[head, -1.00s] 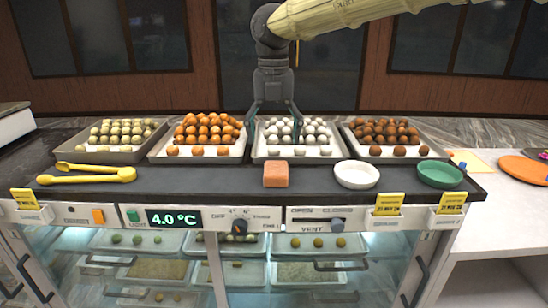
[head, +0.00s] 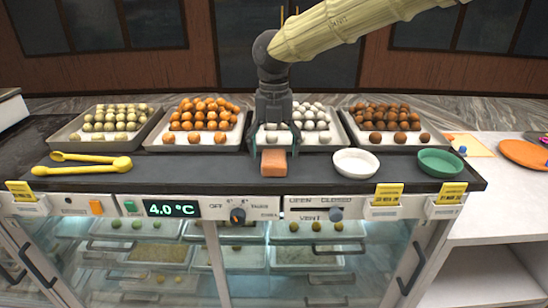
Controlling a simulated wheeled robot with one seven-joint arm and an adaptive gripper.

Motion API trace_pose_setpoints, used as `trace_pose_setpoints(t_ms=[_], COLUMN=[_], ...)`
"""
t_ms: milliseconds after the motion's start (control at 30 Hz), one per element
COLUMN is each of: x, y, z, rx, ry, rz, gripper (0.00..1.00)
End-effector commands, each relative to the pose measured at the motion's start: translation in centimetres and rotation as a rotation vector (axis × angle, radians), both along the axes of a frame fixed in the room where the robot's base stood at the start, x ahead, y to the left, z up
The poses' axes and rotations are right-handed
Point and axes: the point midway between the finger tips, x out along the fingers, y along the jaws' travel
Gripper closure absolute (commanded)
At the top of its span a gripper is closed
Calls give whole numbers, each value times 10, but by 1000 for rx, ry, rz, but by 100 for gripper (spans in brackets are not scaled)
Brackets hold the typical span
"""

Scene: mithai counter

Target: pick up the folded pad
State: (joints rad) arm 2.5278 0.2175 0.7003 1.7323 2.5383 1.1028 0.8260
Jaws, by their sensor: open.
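The folded pad (head: 273,163) is a small salmon-orange block on the dark counter top, near the front edge and in front of the tray of white sweets. My gripper (head: 274,150) points down over it, with its fingers apart at the left and right of the pad's back part. The gripper is open. I cannot tell whether the fingers touch the pad. The pad's far end is partly hidden by the gripper.
A white bowl (head: 356,162) and a green bowl (head: 440,163) stand right of the pad. Trays of sweets line the back, including orange ones (head: 195,138) and brown ones (head: 375,137). The dark counter (head: 190,172) left of the pad is clear.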

Motion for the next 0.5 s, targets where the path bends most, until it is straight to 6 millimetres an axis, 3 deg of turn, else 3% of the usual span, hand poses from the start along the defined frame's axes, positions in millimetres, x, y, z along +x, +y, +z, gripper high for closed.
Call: trace_pose_setpoints(t_ms=[233,500], x=[1,1], y=[-2,-1], z=[-23,-27], rx=[-1,1], ry=[1,1], rz=[1,1], gripper=[21,21])
